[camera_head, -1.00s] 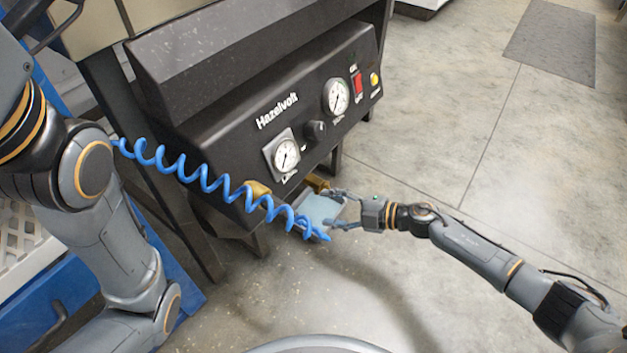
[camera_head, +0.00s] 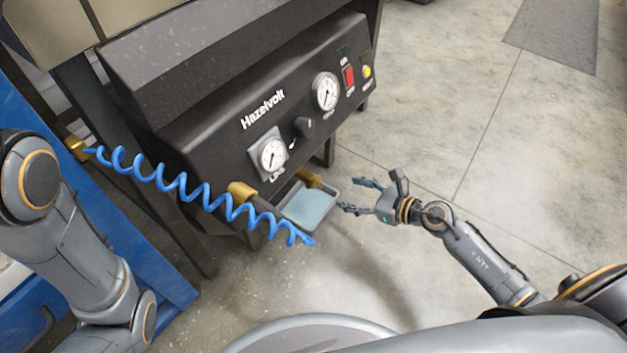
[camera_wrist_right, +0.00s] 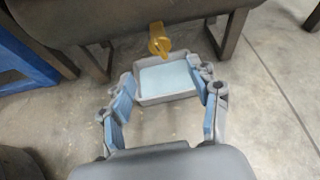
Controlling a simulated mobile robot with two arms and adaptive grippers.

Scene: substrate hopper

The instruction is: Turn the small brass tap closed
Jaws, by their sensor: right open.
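The small brass tap (camera_head: 309,178) sticks out under the lower front edge of the black Hazelvolt panel (camera_head: 225,150), above a grey tray (camera_head: 290,216) with a pale blue surface inside. In the right wrist view the tap (camera_wrist_right: 159,40) is ahead of the fingers, beyond the tray's far rim. I cannot tell its valve position. My right gripper (camera_head: 357,196) is open and empty, to the right of the tap and tray and apart from the tap. It also shows in the right wrist view (camera_wrist_right: 161,88), its fingers spread either side of the tray. My left gripper is out of view.
A blue coiled hose (camera_head: 180,187) crosses in front of the panel, near a larger brass fitting (camera_head: 241,192). The panel carries gauges (camera_head: 325,92), a knob and a red switch (camera_head: 349,76). Dark legs stand below.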

